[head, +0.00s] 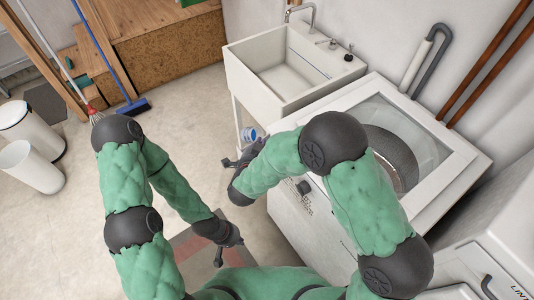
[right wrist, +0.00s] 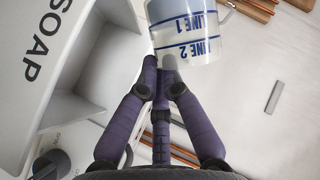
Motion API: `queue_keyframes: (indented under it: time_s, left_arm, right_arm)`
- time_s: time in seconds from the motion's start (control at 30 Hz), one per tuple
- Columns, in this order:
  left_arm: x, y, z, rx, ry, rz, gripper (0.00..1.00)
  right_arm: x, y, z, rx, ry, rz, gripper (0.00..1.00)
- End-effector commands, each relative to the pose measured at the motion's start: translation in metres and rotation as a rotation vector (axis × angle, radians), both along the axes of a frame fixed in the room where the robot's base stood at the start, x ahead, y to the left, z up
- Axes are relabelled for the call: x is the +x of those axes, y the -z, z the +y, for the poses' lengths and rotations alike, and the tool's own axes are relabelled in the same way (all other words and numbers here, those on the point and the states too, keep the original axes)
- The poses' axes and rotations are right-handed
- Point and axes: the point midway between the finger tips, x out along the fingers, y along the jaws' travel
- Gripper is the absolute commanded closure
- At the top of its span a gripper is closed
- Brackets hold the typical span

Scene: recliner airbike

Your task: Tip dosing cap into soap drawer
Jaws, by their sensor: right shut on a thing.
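My right gripper (right wrist: 162,66) is shut on the dosing cap (right wrist: 190,35), a clear cup with blue bands marked LINE 1 and LINE 2. The cap (head: 250,134) also shows in the head view, small and blue and white, just beyond my right gripper (head: 240,157), left of the washer. The white soap drawer (right wrist: 62,62), marked SOAP, stands out at the left of the right wrist view, apart from the cap. In the head view I cannot make out the drawer behind my right arm. My left gripper (head: 229,250) looks open and empty, low over the floor.
The white washer (head: 455,165) with a glass lid stands at the right, beside a white sink (head: 275,75). A dark knob (head: 304,187) sits on its front. White bins (head: 30,165) and a blue broom (head: 133,107) stand at the left.

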Motion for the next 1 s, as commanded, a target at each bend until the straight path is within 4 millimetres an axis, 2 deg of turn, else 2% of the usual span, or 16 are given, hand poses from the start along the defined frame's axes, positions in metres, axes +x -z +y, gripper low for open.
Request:
queue_keyframes:
  time_s: [1.0]
  left_arm:
    - [0.000,0.026,0.000,0.000,0.000,0.000,1.00]
  right_arm:
    - [0.000,0.001,-0.001,0.110,-0.002,-0.070,1.00]
